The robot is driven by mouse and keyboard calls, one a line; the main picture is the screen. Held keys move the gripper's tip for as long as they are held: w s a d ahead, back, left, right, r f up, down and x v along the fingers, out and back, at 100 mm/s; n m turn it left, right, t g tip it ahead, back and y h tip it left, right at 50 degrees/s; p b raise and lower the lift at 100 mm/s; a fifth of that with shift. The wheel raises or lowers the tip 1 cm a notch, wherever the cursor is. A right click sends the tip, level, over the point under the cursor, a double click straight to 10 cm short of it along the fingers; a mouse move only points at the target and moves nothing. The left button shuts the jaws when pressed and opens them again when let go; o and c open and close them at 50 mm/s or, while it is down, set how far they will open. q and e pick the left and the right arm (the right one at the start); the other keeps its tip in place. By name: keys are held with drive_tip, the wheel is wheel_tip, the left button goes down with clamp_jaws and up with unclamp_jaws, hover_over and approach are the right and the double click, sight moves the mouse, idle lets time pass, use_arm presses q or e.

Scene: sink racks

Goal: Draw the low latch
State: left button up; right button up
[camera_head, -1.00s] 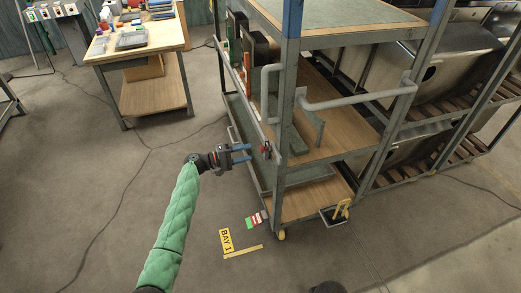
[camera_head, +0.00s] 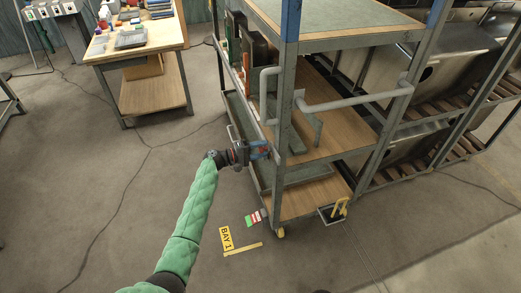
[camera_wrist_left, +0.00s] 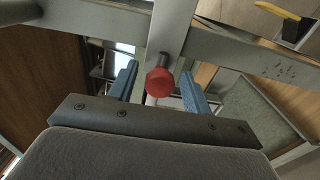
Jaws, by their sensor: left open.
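The low latch shows in the left wrist view as a round red knob (camera_wrist_left: 160,82) on a short stem beside a grey upright post (camera_wrist_left: 172,28) of the trolley. My left gripper (camera_wrist_left: 160,85) is open, with one blue finger on each side of the knob and visible space between each finger and it. In the head view my left gripper (camera_head: 260,150) is at the trolley's near left corner post, and its fingers hide most of the latch there. My right gripper is not in view.
The grey trolley (camera_head: 289,90) has wooden shelves and a bent handle (camera_head: 350,103). A workbench (camera_head: 140,55) stands back left. Steel sinks (camera_head: 430,75) fill the right.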

sight(274, 154)
use_arm(q)
clamp_jaws()
drive_tip(key=shift+s+d, duration=0.3)
drive_tip(key=shift+s, duration=0.6)
drive_tip(key=shift+s+d, duration=0.3)
drive_tip(key=shift+s, duration=0.6)
drive_tip(key=shift+f, duration=0.2)
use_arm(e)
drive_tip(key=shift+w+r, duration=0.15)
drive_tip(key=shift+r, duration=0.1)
use_arm(q)
unclamp_jaws()
drive_tip(key=shift+s, duration=0.1)
drive_tip(key=shift+r, duration=0.15)
drive_tip(key=shift+a, duration=0.1)
